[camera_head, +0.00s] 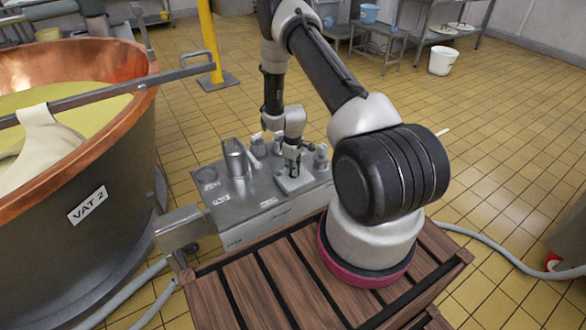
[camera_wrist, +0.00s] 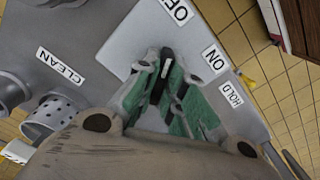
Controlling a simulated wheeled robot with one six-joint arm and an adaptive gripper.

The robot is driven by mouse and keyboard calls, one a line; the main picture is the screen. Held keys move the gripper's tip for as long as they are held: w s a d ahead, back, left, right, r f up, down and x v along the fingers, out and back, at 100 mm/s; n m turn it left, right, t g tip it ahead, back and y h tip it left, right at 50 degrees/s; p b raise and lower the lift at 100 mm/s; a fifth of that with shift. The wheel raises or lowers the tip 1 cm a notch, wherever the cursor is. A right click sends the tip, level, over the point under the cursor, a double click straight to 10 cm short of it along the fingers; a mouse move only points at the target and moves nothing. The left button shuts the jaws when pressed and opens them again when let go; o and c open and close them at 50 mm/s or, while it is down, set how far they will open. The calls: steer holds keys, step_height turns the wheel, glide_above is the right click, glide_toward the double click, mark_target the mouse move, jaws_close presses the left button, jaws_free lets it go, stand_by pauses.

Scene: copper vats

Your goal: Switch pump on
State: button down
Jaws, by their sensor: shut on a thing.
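A pale square switch plate (camera_wrist: 130,45) lies on the grey metal bench, with an OFF label (camera_wrist: 177,9) at its top edge and an ON label (camera_wrist: 216,60) at its right in the wrist view. My gripper (camera_wrist: 167,75), with green finger pads, is over the plate, closed on the pump switch lever. In the head view my gripper (camera_head: 291,162) points down at the plate (camera_head: 290,186) on the bench's right part.
A copper vat (camera_head: 95,175) marked VAT 2 stands at left. A yellow post (camera_head: 210,45) stands behind.

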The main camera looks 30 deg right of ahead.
steer(key=shift+m, duration=0.4)
steer(key=m, duration=1.1)
stand_by(0.6)
steer(key=c, duration=1.5)
jaws_free()
step_height(320, 180, up, 12)
